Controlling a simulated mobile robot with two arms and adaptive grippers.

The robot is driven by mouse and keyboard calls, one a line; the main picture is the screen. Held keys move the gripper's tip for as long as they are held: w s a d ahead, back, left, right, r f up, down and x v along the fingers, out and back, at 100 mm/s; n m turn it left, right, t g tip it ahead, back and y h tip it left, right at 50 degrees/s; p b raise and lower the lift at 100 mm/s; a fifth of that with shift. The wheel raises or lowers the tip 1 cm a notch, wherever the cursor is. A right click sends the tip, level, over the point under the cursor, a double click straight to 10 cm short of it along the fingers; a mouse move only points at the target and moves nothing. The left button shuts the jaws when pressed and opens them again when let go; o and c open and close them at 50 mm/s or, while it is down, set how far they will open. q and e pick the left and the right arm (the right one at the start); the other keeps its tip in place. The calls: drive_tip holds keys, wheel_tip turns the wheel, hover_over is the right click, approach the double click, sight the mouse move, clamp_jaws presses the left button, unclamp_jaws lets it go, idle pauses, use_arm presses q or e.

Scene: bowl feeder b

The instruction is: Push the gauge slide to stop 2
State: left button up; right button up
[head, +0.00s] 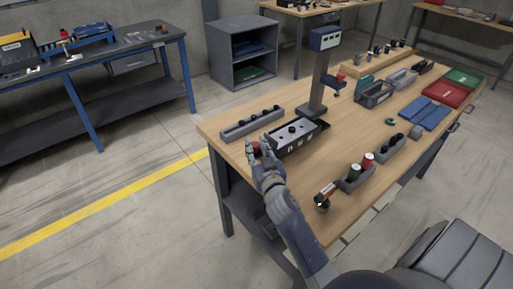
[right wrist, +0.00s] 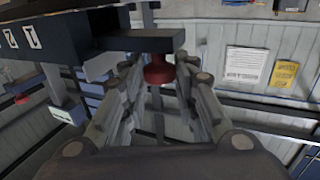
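The gauge is a dark block with a pale top plate (head: 292,135) and white marks on its front, on the wooden bench. In the right wrist view its dark body (right wrist: 35,55) shows white marks at upper left. A dark bar (right wrist: 140,41) juts from it and bears a red knob (right wrist: 158,72), apparently the slide's. My right gripper (head: 260,150) is at the gauge's left end. In the wrist view its fingers (right wrist: 158,85) stand either side of the red knob, with gaps visible; contact is unclear. The slide's stop position cannot be read. My left gripper is not in view.
A grey rack with black pegs (head: 252,122) lies behind the gauge. A post with a blue display (head: 325,38) stands right behind it. The bench middle is fairly clear.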

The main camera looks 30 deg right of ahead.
sight(269, 141)
clamp_jaws()
drive_tip(key=shift+w+d+p, duration=0.2)
drive_tip(key=shift+d+p, duration=0.1)
drive_tip(key=shift+d, duration=2.25)
drive_tip(key=o, duration=1)
unclamp_jaws()
drive_tip(key=shift+a, duration=0.15)
drive_tip(key=shift+c, duration=0.2)
drive_tip(key=shift+s, duration=0.1)
drive_tip(key=v, duration=1.2)
drive_tip(key=shift+o, duration=0.2)
